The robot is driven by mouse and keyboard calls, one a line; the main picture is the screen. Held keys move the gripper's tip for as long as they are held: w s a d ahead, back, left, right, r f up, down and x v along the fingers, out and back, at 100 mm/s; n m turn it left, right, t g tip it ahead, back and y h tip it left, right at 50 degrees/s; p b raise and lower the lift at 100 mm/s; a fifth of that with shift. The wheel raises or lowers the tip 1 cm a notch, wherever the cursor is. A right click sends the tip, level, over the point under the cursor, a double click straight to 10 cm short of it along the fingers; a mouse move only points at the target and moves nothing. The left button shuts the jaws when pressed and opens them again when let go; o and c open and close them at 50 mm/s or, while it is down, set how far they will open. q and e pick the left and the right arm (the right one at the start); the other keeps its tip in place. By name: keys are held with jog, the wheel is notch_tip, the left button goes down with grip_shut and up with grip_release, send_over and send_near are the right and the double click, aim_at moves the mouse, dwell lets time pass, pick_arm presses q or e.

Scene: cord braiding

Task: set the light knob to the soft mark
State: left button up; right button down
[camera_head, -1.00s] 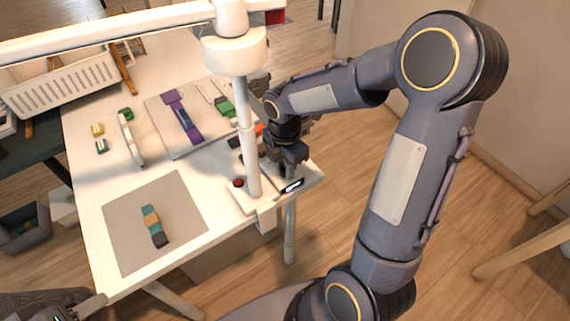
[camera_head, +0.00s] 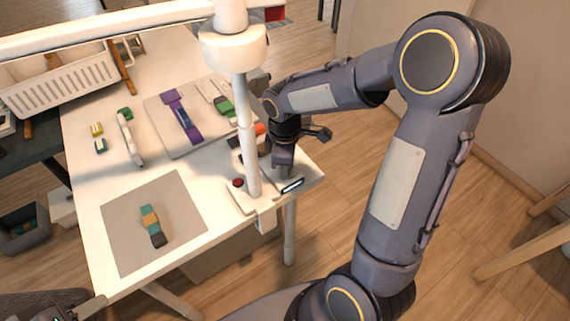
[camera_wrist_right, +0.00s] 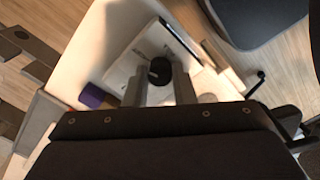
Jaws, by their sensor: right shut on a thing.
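The light knob (camera_wrist_right: 160,70) is a small black round knob on a pale plate in the right wrist view. My right gripper (camera_wrist_right: 159,84) is shut on it, one finger on each side. In the head view my right gripper (camera_head: 283,172) points down at the table's right corner and hides the knob. The soft mark cannot be made out in either view. My left gripper (camera_head: 78,308) shows only in part at the bottom left edge, away from the knob; its jaws are unclear.
A white lamp post (camera_head: 248,140) stands just left of my right gripper. A red button (camera_head: 238,183) and a dark strip with a bright patch (camera_head: 292,186) are nearby. A grey mat (camera_head: 120,225) holds a banded cord piece. A white basket (camera_head: 60,88) stands at the back left.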

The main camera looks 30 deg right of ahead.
jog(key=shift+m, duration=0.6)
jog(key=c, duration=1.2)
grip_release()
jog(key=shift+r, duration=0.15)
notch_tip(320, 180, up, 8)
jog(key=shift+f+p, duration=0.25)
jog(key=shift+p, duration=0.1)
